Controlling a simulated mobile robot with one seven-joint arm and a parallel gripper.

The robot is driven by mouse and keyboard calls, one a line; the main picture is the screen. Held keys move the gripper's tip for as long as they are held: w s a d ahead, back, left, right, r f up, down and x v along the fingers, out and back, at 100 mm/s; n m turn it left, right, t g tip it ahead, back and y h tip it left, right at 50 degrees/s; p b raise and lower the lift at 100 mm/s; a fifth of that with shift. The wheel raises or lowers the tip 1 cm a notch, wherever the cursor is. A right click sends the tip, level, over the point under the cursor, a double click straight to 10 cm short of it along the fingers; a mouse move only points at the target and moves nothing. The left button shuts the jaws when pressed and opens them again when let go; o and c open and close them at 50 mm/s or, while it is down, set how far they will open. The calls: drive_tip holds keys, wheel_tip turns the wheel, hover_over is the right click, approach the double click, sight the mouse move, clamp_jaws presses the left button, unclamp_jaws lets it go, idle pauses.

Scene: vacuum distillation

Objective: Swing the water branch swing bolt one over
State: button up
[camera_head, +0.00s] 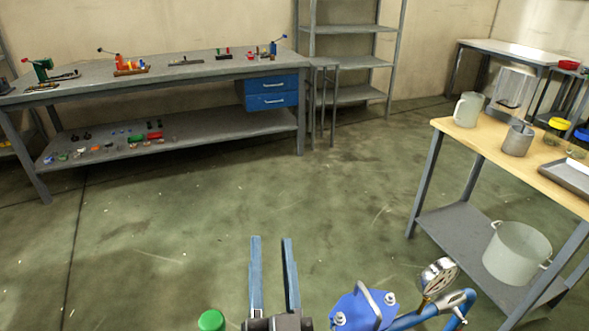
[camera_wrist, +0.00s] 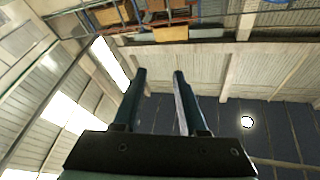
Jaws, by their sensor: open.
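My gripper (camera_head: 271,275) is at the bottom middle of the head view. Its two blue-grey fingers stand apart with nothing between them. In the wrist view the open gripper (camera_wrist: 158,85) points toward the ceiling and upper walls, with no object near the fingers. A blue fitting (camera_head: 362,308) with a grey handle and bolt heads stands just right of my gripper, cut off by the lower edge. A blue pipe (camera_head: 415,317) with a round pressure gauge (camera_head: 438,277) runs to its right. I cannot tell which part is the water branch swing bolt.
A green round part (camera_head: 211,320) shows left of my gripper. A wooden-topped table (camera_head: 487,140) with cups and jars stands at right, a large pot (camera_head: 516,254) on its lower shelf. A long grey workbench (camera_head: 200,72) stands at the back left. The floor between is clear.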

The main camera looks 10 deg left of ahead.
wheel_tip(320, 180, up, 12)
drive_tip(key=w+d+m+t+h+p, duration=0.1)
drive_tip(key=w+d+h+p, duration=0.1)
drive_tip(key=shift+d+f+t, duration=0.15)
drive_tip(key=shift+t, duration=0.25)
drive_tip(key=shift+w, duration=0.1)
drive_tip(key=shift+c, duration=0.2)
